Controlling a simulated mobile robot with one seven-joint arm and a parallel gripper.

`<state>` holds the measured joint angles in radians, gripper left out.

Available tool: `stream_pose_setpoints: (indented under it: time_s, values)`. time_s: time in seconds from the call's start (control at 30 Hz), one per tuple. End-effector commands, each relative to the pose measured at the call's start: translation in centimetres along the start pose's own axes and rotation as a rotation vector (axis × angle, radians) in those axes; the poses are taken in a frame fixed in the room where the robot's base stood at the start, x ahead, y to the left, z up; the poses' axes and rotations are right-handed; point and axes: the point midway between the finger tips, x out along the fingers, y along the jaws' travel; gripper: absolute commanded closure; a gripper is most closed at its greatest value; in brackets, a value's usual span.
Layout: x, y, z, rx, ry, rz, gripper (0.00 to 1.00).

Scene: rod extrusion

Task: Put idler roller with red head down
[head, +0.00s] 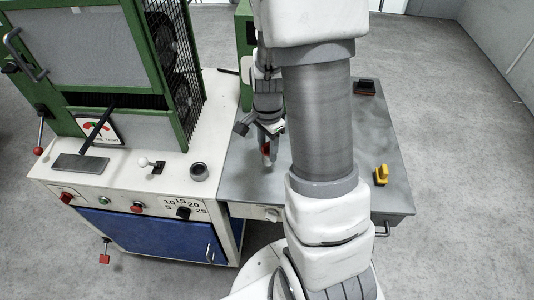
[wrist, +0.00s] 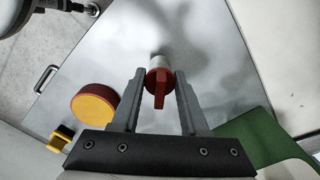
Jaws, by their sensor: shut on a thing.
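The idler roller with the red head (wrist: 158,84) is between the two fingers of my gripper (wrist: 158,100) in the wrist view. My gripper is shut on its red head, and a pale cylindrical part extends beyond it over the table. In the head view the red head (head: 266,150) shows below my gripper (head: 268,134), above the left part of the grey metal table (head: 240,165). I cannot tell whether the roller's lower end touches the table.
A red and yellow round piece (wrist: 97,104) lies left of my gripper in the wrist view. In the head view, a yellow piece (head: 381,175) and a dark box (head: 366,87) lie on the table's right side. The green-framed machine (head: 100,40) stands left. My arm hides the table's middle.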

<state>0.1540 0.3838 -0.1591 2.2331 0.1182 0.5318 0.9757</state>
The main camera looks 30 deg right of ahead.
Motion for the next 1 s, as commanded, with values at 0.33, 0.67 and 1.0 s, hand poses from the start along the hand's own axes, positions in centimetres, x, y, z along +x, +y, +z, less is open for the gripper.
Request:
stream_pose_setpoints:
  time_s: [0.33,0.67,1.0]
  values:
    - [2.8,0.0,0.0,0.0,0.0,0.0,1.0]
    - [3.1,0.1,0.0,0.0,0.0,0.0,0.38]
    - [3.1,0.1,0.0,0.0,0.0,0.0,0.26]
